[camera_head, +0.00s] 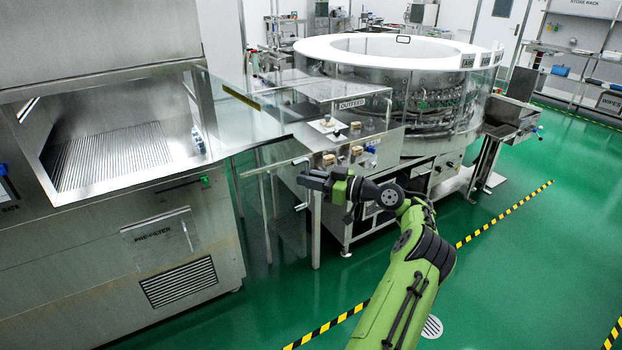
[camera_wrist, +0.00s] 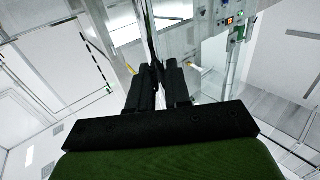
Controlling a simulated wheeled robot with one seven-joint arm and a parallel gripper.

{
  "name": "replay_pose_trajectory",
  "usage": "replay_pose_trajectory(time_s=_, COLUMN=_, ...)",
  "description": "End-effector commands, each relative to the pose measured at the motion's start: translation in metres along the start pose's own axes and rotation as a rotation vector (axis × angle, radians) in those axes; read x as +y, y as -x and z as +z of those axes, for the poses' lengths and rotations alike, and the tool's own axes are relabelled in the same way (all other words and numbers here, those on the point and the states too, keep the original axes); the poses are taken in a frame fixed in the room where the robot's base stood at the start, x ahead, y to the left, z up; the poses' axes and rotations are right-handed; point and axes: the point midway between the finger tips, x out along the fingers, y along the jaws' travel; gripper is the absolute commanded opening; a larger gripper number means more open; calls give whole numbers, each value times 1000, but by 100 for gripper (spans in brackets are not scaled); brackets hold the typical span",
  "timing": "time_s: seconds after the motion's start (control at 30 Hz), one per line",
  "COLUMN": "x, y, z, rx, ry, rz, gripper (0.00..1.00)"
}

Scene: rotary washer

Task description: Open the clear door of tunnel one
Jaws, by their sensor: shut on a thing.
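The tunnel (camera_head: 120,140) is the large steel cabinet at the left in the head view, its ribbed chamber showing through an uncovered opening. A clear door (camera_head: 235,125) stands out from the right side of this opening, angled toward the middle of the picture. In the wrist view, my gripper's dark fingers (camera_wrist: 159,72) are close together around a thin upright part that seems to belong to the door. The exact grip point is too small to make out.
The outfeed table (camera_head: 352,112) and the round washer (camera_head: 440,88) stand behind my gripper, close to it. A pre-filter panel (camera_head: 160,232) is low on the cabinet. The green floor (camera_head: 500,270) at the front right is clear, with striped tape.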

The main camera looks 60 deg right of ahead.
Motion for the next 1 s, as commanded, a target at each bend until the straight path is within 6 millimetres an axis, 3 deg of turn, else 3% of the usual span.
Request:
replay_pose_trajectory(time_s=0.1, x=-1, y=-4, z=-6, rx=11, ry=8, rz=-2, gripper=0)
replay_pose_trajectory(time_s=0.13, x=-1, y=-4, z=-6, rx=11, ry=8, rz=-2, gripper=19)
replay_pose_trajectory(time_s=0.23, x=-1, y=-3, z=-5, rx=9, ry=7, rz=-2, gripper=35)
replay_pose_trajectory(time_s=0.53, x=0, y=5, z=-3, rx=5, ry=4, rz=2, gripper=35)
replay_pose_trajectory(time_s=1.0, x=1, y=121, z=-6, rx=13, ry=3, rz=1, gripper=35)
